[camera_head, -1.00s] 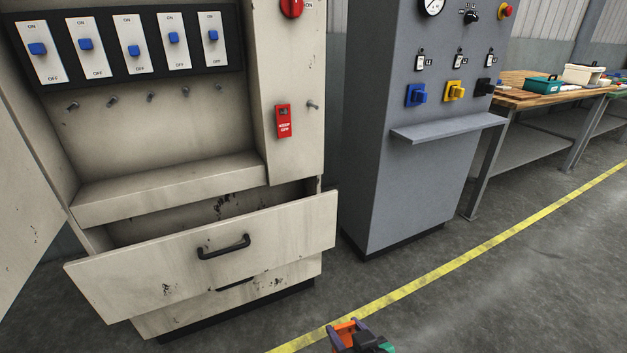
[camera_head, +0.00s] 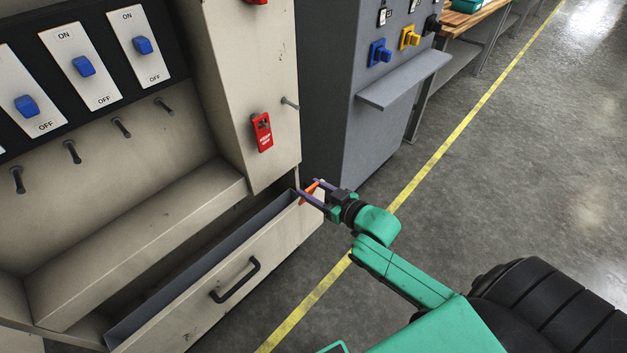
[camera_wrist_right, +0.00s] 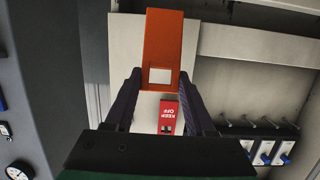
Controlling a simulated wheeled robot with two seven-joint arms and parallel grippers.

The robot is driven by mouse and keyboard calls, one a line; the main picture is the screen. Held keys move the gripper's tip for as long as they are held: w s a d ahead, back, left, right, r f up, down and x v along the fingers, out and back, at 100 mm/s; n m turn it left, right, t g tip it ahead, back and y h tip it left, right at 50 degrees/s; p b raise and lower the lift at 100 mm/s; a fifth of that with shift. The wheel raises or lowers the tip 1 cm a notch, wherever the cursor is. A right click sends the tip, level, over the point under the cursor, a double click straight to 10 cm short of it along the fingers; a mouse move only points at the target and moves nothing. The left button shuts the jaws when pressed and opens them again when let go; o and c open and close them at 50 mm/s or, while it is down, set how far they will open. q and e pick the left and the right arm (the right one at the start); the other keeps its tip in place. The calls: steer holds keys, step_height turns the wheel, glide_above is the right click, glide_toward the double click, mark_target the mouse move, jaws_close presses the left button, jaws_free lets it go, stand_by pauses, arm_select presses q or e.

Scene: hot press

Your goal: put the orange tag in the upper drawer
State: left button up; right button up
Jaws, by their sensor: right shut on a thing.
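My right gripper (camera_head: 312,192) is shut on the orange tag (camera_head: 309,191), at the right end of the open upper drawer (camera_head: 262,265). The tag also shows in the right wrist view (camera_wrist_right: 162,45), a flat orange plate with a pale square, between the two dark fingers (camera_wrist_right: 158,100). In the head view the tag is small and partly covered by the fingers; I cannot tell whether it touches the drawer rim. The drawer is pulled out, with a black handle (camera_head: 235,280) and a grey inside. My left gripper is not in view.
The cabinet has blue switches (camera_head: 83,66), several pegs (camera_head: 121,127) and a ledge (camera_head: 140,240) above the drawer. A red keep-off tag (camera_head: 262,132) hangs on its right panel. A grey press cabinet (camera_head: 345,110) with a shelf stands right of it. The floor at right is clear.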

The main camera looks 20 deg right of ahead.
steer(key=b+x, duration=0.8)
steer(key=x, duration=0.2)
steer(key=shift+a+f+b, duration=0.35)
steer(key=shift+f, duration=0.05)
steer(key=o, duration=1.4)
steer(key=shift+s, duration=0.1)
steer(key=p+v, duration=0.1)
steer(key=v, duration=1.3)
steer(key=shift+s, duration=0.2)
steer(key=shift+d, duration=0.1)
